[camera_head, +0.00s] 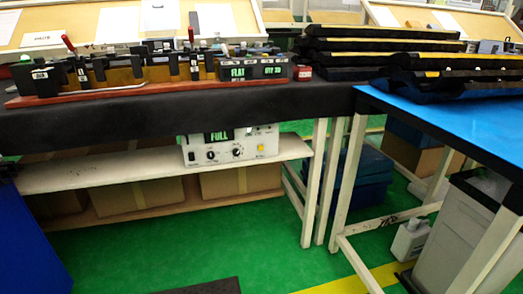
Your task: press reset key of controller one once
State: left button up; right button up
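A white controller box (240,150) stands on the shelf under the black-topped bench. Its dark display (219,136) reads "FULL" in green. Its front has two dark knobs and a small yellow key (261,148) at the right. I cannot read its small labels, so I cannot tell which controller number it has or which key is reset. Neither of my grippers shows in the head view.
A long fixture with a red base (110,94) and a green display (254,72) reading "FLAT" lies on the black bench (180,115). A blue-topped table (440,115) holding stacked dark trays stands right. Green floor (190,245) is open in front.

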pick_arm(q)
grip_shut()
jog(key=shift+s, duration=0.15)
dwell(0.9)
